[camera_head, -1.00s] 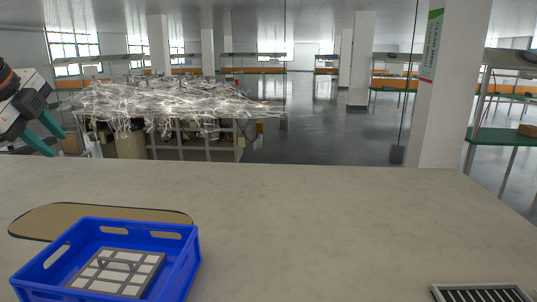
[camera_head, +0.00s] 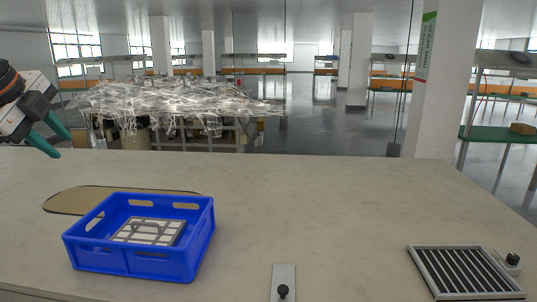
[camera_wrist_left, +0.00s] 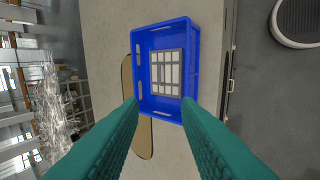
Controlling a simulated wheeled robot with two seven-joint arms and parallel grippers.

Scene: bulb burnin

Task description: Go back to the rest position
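My left gripper (camera_head: 60,142) is at the left edge of the head view, raised above the table. Its two green fingers are apart with nothing between them, and in the left wrist view the fingers (camera_wrist_left: 160,112) also stand wide apart. Below it, a blue crate (camera_head: 125,262) stands on the table (camera_head: 340,210); it also shows in the left wrist view (camera_wrist_left: 147,103). A grey-and-white gridded tray (camera_head: 148,232) lies inside the crate. My right gripper is in neither view.
A flat brown oval mat (camera_head: 65,203) lies behind the crate. A black slatted rack (camera_head: 462,271) and a small plate with a black knob (camera_head: 283,284) sit at the front right. The table's middle is clear. A wrapped heap (camera_head: 170,100) stands beyond the table.

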